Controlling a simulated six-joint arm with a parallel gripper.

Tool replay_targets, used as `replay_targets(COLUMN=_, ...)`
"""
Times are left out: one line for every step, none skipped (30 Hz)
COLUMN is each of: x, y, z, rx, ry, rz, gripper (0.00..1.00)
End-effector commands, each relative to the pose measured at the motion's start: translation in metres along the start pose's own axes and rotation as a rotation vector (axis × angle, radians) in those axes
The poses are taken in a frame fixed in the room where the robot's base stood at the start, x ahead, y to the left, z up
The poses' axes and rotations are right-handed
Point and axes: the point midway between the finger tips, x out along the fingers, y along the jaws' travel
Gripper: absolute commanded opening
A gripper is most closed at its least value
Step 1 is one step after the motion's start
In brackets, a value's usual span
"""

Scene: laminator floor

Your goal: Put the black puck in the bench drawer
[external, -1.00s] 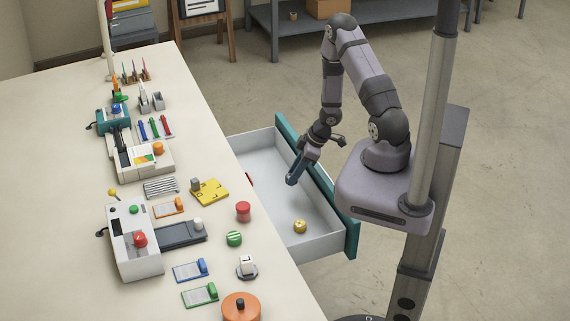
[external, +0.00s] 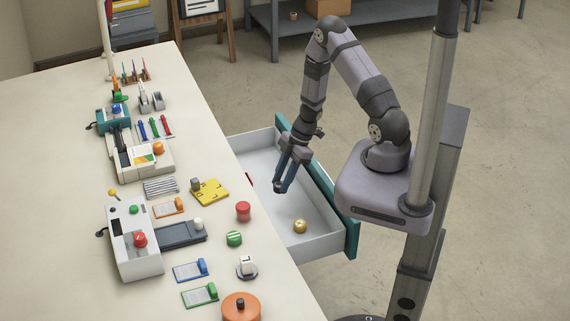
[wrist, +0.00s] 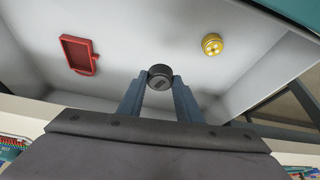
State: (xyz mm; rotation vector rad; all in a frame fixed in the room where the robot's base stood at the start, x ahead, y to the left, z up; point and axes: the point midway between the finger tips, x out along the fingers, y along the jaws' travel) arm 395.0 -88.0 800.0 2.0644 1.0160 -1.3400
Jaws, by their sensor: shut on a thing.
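The black puck (wrist: 160,77) is between my fingertips in the wrist view. My gripper (wrist: 158,88) is shut on it. In the external view my gripper (external: 282,188) points down over the inside of the open drawer (external: 322,246); the puck is hard to make out there. The drawer has pale grey walls and a teal front (external: 349,232), and it is pulled out from the bench (external: 70,120). I cannot tell how far the puck is above the drawer floor.
In the drawer lie a yellow round piece (external: 300,226) and a red tray-like piece (wrist: 78,54). On the bench near the drawer stand a red cylinder (external: 243,211), a green striped piece (external: 234,239) and a yellow plate (external: 209,191). The drawer floor between the pieces is clear.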

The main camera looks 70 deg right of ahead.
Motion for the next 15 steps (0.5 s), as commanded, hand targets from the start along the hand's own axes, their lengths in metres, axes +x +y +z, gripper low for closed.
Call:
replay_targets(x=0.007, y=-0.001, z=0.004, rx=0.002, ry=0.000, rz=-0.003, gripper=0.06)
replay_targets(x=0.011, y=-0.001, z=0.005, rx=0.002, ry=0.000, rz=-0.003, gripper=0.06)
replay_targets(x=0.017, y=-0.001, z=0.008, rx=0.003, ry=0.000, rz=-0.003, gripper=0.06)
replay_targets(x=0.022, y=-0.001, z=0.010, rx=0.003, ry=-0.001, rz=-0.003, gripper=0.06)
replay_targets(x=0.026, y=-0.001, z=0.012, rx=0.003, ry=0.000, rz=-0.003, gripper=0.06)
replay_targets(x=0.031, y=-0.001, z=0.014, rx=0.003, ry=0.000, rz=-0.003, gripper=0.06)
replay_targets(x=0.035, y=-0.001, z=0.016, rx=0.003, ry=0.000, rz=-0.003, gripper=0.06)
replay_targets(x=0.038, y=-0.001, z=0.018, rx=0.003, ry=0.000, rz=-0.003, gripper=0.06)
replay_targets(x=0.042, y=0.000, z=0.019, rx=0.002, ry=0.000, rz=-0.002, gripper=0.06)
replay_targets(x=0.044, y=0.000, z=0.020, rx=0.003, ry=0.000, rz=-0.001, gripper=0.06)
replay_targets(x=0.046, y=0.000, z=0.021, rx=0.002, ry=0.000, rz=-0.001, gripper=0.06)
replay_targets(x=0.048, y=0.000, z=0.022, rx=0.001, ry=0.000, rz=-0.001, gripper=0.06)
replay_targets(x=0.049, y=0.000, z=0.022, rx=0.001, ry=0.000, rz=-0.001, gripper=0.06)
replay_targets(x=0.049, y=0.000, z=0.022, rx=0.001, ry=0.000, rz=0.000, gripper=0.06)
replay_targets(x=0.049, y=0.001, z=0.022, rx=0.001, ry=0.000, rz=0.001, gripper=0.06)
